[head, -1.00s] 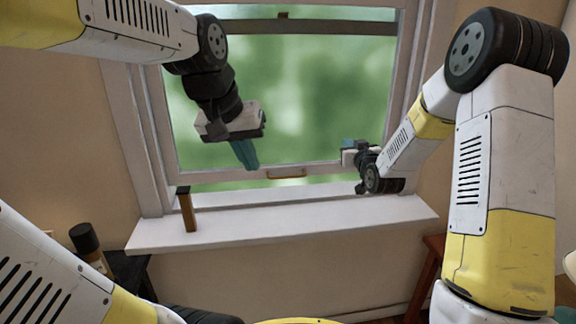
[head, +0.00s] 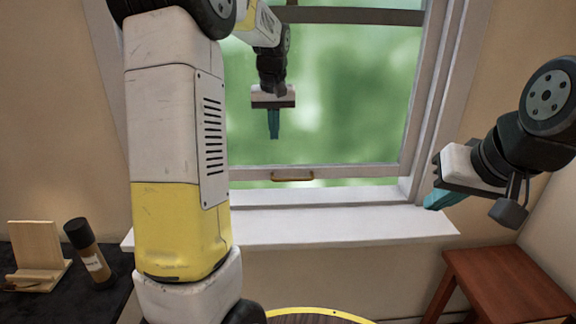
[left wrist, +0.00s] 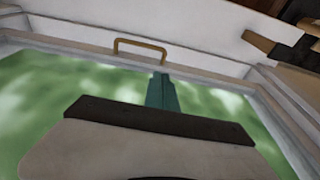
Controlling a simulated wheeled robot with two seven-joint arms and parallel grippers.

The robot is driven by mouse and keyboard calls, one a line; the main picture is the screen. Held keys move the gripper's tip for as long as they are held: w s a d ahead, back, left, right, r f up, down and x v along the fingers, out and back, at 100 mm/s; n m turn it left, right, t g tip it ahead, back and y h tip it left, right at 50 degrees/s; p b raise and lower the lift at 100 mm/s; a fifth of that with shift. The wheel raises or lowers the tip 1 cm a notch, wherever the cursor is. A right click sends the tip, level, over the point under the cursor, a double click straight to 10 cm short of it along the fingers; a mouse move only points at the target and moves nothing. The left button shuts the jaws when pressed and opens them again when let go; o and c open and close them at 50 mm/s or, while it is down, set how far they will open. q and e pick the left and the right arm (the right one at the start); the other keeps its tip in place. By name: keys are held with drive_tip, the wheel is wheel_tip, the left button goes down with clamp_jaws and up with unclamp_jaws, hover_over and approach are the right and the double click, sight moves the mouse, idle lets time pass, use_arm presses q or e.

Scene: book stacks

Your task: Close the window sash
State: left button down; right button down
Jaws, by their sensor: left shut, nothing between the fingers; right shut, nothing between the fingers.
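The window sash (head: 340,172) is slightly raised, with a thin strip of green showing between its bottom rail and the sill. A brass handle (head: 292,176) is on the bottom rail; it also shows in the left wrist view (left wrist: 140,50). My left gripper (head: 273,134) is shut and empty, its teal fingers pointing down in front of the glass, above and slightly left of the handle. In the left wrist view its fingers (left wrist: 162,90) are apart from the handle. My right gripper (head: 432,203) is shut and empty, right of the window frame.
The white sill (head: 340,228) runs below the window. A wooden block (left wrist: 264,44) shows on it in the left wrist view; my left arm hides it in the head view. A red-brown stool (head: 500,280) stands right. A bottle (head: 90,255) and wooden stand (head: 38,250) are at left.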

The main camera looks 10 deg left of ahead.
use_arm(q)
drive_tip(key=x, duration=0.8)
drive_tip(key=s+x, duration=0.1)
drive_tip(key=x, duration=0.4)
drive_tip(key=shift+d, duration=0.2)
drive_tip(key=shift+s+f, duration=0.1)
drive_tip(key=shift+f, duration=0.5)
drive_tip(key=x, duration=0.2)
drive_tip(key=s+x, duration=0.1)
drive_tip(key=x, duration=0.5)
drive_tip(key=shift+s+d+f, duration=0.2)
drive_tip(key=shift+s+f, duration=0.3)
drive_tip(key=shift+f, duration=0.2)
